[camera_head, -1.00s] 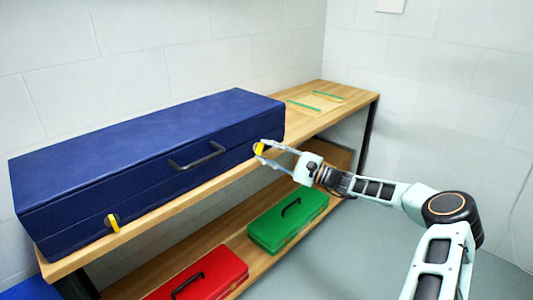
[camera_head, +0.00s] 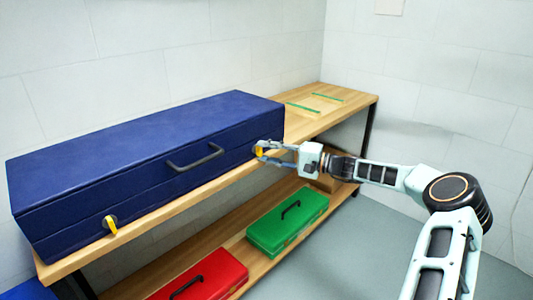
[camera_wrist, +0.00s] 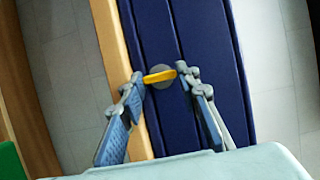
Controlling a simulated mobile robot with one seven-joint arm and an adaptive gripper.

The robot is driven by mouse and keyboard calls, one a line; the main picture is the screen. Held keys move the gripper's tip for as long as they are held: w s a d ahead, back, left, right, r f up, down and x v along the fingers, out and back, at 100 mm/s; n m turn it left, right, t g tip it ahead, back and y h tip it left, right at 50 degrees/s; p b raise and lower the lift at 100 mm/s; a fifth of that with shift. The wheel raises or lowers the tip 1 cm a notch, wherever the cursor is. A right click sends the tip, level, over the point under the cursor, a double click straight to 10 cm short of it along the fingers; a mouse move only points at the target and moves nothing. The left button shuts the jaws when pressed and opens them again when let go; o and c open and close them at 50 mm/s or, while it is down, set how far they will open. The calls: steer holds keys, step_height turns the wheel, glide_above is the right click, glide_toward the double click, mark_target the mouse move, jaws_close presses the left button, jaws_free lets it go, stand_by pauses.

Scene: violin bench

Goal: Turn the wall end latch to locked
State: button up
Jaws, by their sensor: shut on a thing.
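The long blue case (camera_head: 140,160) lies closed on the wooden bench. Its right-hand yellow latch (camera_head: 258,151), at the end toward the right wall, is partly hidden by my gripper (camera_head: 262,150). In the wrist view this latch (camera_wrist: 159,77) is a short yellow lever on a round grey disc (camera_wrist: 165,88), lying across the case front between my fingertips. My gripper (camera_wrist: 160,74) is shut on it. The left-hand yellow latch (camera_head: 111,224) points downward, slightly tilted. I cannot read any locked marking.
A black handle (camera_head: 195,157) sticks out of the case front between the latches. A green box (camera_head: 288,220) and a red box (camera_head: 205,278) stand on the lower shelf (camera_head: 145,280). The bench top (camera_head: 335,113) right of the case has green strips and free room.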

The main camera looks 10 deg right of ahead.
stand_by(0.3)
steer(key=o, duration=1.2)
steer(key=shift+c, duration=0.2)
steer(key=shift+d, duration=0.1)
steer(key=v, duration=0.8)
